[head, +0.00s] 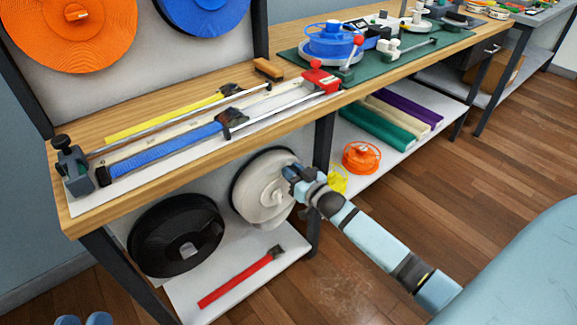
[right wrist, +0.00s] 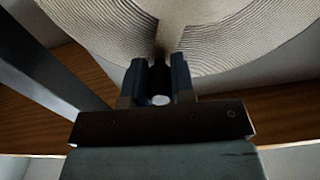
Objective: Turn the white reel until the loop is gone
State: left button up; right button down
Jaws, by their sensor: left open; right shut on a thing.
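The white reel (head: 255,183) hangs upright under the workbench, beside a black reel. My right gripper (head: 296,181) is at its right side in the head view. In the right wrist view my right gripper (right wrist: 160,82) is shut on a small white knob (right wrist: 161,99) in front of the reel face (right wrist: 235,30). The gripper and arm hide part of the reel's right side.
The black reel (head: 150,240) stands left of the white one. A red strap (head: 235,280) lies on the lower shelf (head: 195,310). A dark bench leg (head: 323,145) and an orange reel (head: 361,157) are near my right gripper. The floor in front is clear.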

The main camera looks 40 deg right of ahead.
pick_arm(q)
notch_tip(320, 180, down, 6)
jog(key=a+g+y+p, duration=0.2)
jog(key=g, duration=0.1)
jog(key=shift+y+p, duration=0.35)
jog(key=shift+y, duration=0.05)
pick_arm(e)
jog(key=d+f+m, duration=0.4)
jog(key=f+m, duration=0.2)
jog(key=m, duration=0.4)
jog(key=shift+w+d+f, duration=0.15)
jog(key=shift+d, duration=0.2)
pick_arm(q)
jog(key=shift+w+a, duration=0.1)
jog(key=shift+w, duration=0.05)
pick_arm(e)
jog(key=c, duration=1.2)
grip_release()
jog(key=shift+o, duration=1.2)
pick_arm(q)
jog(key=shift+f, duration=0.2)
